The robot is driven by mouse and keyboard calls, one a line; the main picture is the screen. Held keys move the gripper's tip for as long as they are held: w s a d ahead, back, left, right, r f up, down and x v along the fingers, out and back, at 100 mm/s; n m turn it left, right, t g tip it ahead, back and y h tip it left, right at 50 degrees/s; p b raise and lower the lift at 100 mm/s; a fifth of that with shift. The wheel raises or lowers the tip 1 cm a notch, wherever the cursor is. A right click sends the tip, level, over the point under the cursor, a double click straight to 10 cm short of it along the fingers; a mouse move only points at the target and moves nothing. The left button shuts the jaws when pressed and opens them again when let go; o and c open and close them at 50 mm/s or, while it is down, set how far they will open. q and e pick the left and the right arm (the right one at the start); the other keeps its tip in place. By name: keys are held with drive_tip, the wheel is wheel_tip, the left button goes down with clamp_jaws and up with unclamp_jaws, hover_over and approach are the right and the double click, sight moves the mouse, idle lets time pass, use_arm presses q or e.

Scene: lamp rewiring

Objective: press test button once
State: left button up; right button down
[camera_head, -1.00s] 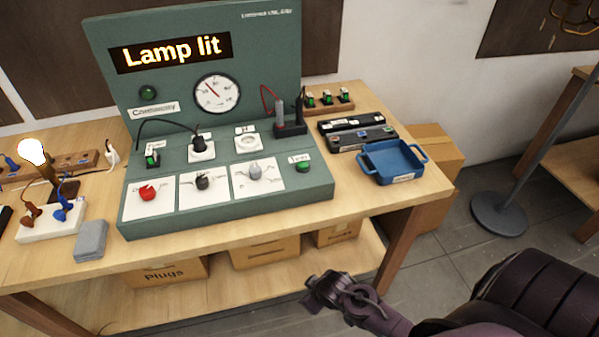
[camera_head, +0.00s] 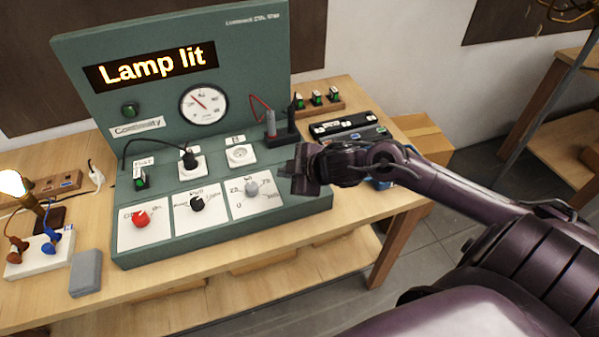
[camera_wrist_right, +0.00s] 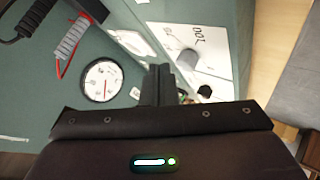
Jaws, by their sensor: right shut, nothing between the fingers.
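The green test bench (camera_head: 75,100) stands on the wooden table, with a lit "Lamp lit" display (camera_head: 150,68) on its upright panel. My right gripper (camera_head: 290,170) is shut and empty, over the right end of the bench's sloped front, beside the grey knob (camera_head: 251,187). Its shut fingers also show in the right wrist view (camera_wrist_right: 158,82). My left gripper is not in view.
A red knob (camera_head: 140,219), a black knob (camera_head: 197,203) and a round gauge (camera_head: 203,103) are on the bench. A grey and a black probe stand near the gripper. The lit bulb (camera_head: 12,183) is at the far left. My right forearm covers most of the blue tray.

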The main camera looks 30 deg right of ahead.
drive_tip(key=w+d+r+n+g+y, duration=0.1)
drive_tip(key=d+r+n, duration=0.1)
drive_tip(key=d+r, duration=0.3)
drive_tip(key=shift+w+d+r+g, duration=0.3)
drive_tip(key=shift+d+r, duration=0.1)
drive_tip(key=shift+d, duration=0.15)
wheel_tip(320, 180, down, 7)
drive_tip(key=b, duration=0.7)
drive_tip(key=shift+f, duration=0.15)
drive_tip(key=shift+f+b, duration=0.4)
drive_tip(key=shift+f, duration=0.4)
drive_tip(key=shift+f, duration=0.15)
idle(0.7)
